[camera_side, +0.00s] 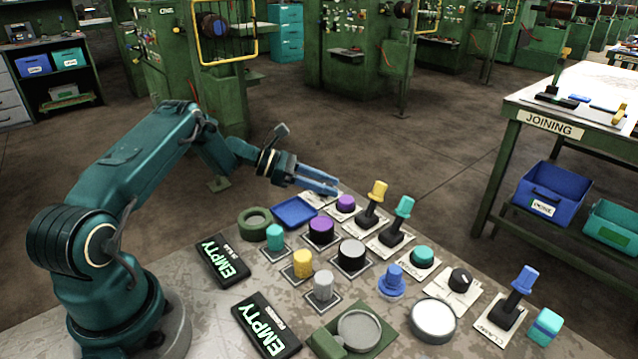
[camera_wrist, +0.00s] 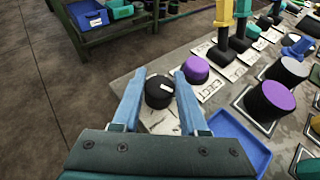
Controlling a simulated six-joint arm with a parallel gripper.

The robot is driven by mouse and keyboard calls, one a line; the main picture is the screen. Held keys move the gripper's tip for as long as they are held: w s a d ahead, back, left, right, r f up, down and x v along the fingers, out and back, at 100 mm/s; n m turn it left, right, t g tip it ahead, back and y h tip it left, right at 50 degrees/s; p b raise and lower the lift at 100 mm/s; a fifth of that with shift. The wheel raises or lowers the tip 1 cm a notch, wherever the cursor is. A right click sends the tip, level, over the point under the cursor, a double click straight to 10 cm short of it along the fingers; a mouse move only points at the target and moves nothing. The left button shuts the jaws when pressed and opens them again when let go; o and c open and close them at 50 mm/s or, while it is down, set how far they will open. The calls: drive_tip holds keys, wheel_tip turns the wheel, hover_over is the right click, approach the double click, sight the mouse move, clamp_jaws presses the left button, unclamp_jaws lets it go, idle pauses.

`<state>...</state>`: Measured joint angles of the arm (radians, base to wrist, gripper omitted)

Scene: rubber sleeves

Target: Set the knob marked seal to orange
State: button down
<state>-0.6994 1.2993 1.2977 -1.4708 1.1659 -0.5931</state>
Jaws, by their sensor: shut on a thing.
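My gripper (camera_side: 333,188) is low over the far end of the table, by a white plate (camera_side: 312,199). In the wrist view my gripper (camera_wrist: 160,76) has its blue fingers on either side of a black round knob (camera_wrist: 156,97) and is shut on it. A white pointer line on the knob's top points to the right. The knob sits on a pale plate (camera_wrist: 158,122), mostly hidden; its name and colour marks cannot be read. In the side view my gripper hides this knob. A second black knob (camera_side: 461,279) stands on a white plate at the right.
A purple button (camera_wrist: 195,69) marked EJECT is close beside the right finger. A blue tray (camera_wrist: 238,140) lies near, to the right. Yellow (camera_side: 377,192) and teal (camera_side: 402,207) levers stand beyond the button. Several sleeves and posts fill the table's middle.

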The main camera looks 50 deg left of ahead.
sight(326, 183)
drive_tip(key=shift+d+m+g+h, duration=0.1)
drive_tip(key=shift+m+g+h, duration=0.5)
drive_tip(key=shift+m+h, duration=0.15)
idle(0.3)
drive_tip(key=shift+c, duration=2.2)
unclamp_jaws()
drive_tip(key=shift+v, duration=2.6)
